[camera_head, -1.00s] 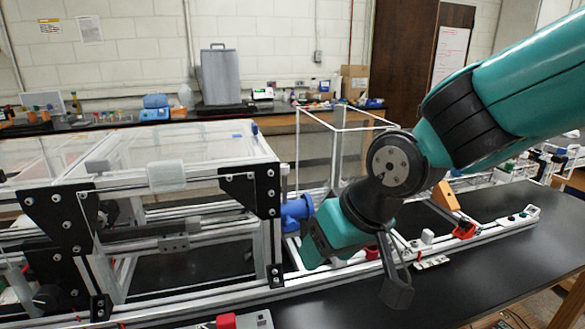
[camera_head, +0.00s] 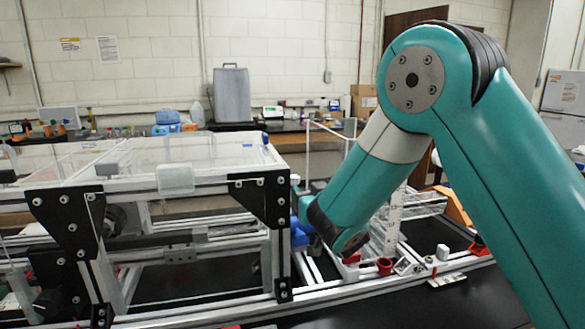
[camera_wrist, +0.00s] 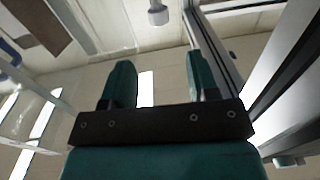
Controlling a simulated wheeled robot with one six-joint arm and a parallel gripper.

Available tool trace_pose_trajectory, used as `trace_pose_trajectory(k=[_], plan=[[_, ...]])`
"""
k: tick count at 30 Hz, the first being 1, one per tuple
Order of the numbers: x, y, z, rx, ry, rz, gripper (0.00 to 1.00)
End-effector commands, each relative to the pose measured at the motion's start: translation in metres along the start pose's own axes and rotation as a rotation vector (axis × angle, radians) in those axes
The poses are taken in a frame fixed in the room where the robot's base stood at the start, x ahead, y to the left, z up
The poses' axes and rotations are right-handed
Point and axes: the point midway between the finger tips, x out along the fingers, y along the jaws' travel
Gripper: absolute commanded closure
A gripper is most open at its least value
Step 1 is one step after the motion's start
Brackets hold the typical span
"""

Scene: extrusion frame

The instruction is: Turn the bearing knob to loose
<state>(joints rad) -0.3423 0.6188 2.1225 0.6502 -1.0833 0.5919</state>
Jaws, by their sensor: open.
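My gripper (camera_wrist: 160,75) shows in the wrist view with two teal fingers spread apart and nothing between them. In the head view my arm's lower end is beside the right corner of the extrusion frame (camera_head: 274,230), close to a blue part (camera_head: 299,234); the fingers cannot be made out there. A pale round knob-like part (camera_wrist: 158,13) is at the top of the wrist view, beyond the fingertips and apart from them. A dark knob (camera_head: 46,303) sits at the frame's lower left. I cannot tell which part is the bearing knob, nor its setting.
Metal rails (camera_wrist: 215,45) run close to the right finger in the wrist view. Black corner plates (camera_head: 258,197) and a clear-topped box bound the frame on the left. A red cup-like part (camera_head: 384,266) and small fittings stand on the lower rail, right of my arm's end.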

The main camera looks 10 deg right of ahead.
Motion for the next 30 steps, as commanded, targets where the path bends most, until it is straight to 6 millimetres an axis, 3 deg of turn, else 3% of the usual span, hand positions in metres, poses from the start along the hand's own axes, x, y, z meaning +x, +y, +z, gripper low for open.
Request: trace_pose_trajectory(k=[1,9,15,21,30], plan=[[0.012,0.002,-0.008,0.001,-0.001,0.003,0.46],[0.074,0.002,-0.006,0.001,0.0,0.002,0.46],[0.109,0.001,-0.003,0.001,-0.001,0.002,0.46],[0.126,0.001,-0.001,0.0,-0.001,0.001,0.46],[0.129,0.001,0.0,-0.001,-0.001,0.001,0.46]])
